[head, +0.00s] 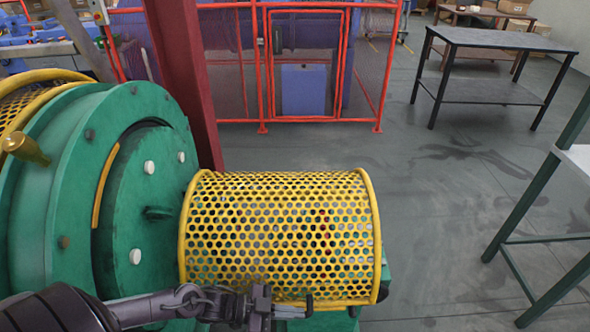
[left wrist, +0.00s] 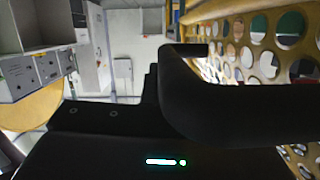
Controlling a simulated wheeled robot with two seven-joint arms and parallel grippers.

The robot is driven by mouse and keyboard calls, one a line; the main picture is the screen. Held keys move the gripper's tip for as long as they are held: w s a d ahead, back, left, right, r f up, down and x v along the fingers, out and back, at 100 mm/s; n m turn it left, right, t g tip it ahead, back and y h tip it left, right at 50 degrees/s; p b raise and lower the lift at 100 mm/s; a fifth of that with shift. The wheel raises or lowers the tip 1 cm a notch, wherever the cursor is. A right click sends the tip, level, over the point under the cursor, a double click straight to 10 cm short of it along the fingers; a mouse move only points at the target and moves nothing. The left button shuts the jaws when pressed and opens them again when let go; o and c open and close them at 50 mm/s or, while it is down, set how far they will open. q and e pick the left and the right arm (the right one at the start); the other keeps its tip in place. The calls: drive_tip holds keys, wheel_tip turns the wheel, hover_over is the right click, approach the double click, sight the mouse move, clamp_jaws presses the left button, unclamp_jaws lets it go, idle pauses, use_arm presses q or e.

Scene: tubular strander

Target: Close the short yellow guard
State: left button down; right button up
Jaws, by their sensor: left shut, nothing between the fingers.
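The short yellow guard (head: 280,230) is a perforated half-round cover with solid yellow end rims, to the right of the green round machine housing (head: 60,190). Its curved mesh faces up and toward me, with green and red parts faintly visible through the holes. My left gripper (head: 285,306) is at the guard's lower front edge, shut with nothing held; whether it touches the edge is unclear. In the left wrist view the guard's mesh (left wrist: 262,42) fills the right side, close beside the dark gripper parts. My right gripper is not in view.
A dark red post (head: 187,80) stands behind the housing. An orange-red fence (head: 310,65) runs at the back. A dark table (head: 490,40) is at the back right, and a green-framed table (head: 545,220) is at the right edge. The grey floor between is clear.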

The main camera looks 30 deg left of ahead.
use_arm(q)
drive_tip(key=shift+s+f, duration=0.6)
drive_tip(key=shift+f, duration=0.2)
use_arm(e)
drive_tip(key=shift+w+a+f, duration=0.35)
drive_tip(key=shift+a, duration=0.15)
use_arm(q)
drive_tip(key=r+v, duration=0.1)
drive_tip(key=v, duration=0.6)
drive_tip(key=shift+w+a+r, duration=0.2)
drive_tip(key=shift+w+a, duration=0.05)
drive_tip(key=shift+w, duration=0.05)
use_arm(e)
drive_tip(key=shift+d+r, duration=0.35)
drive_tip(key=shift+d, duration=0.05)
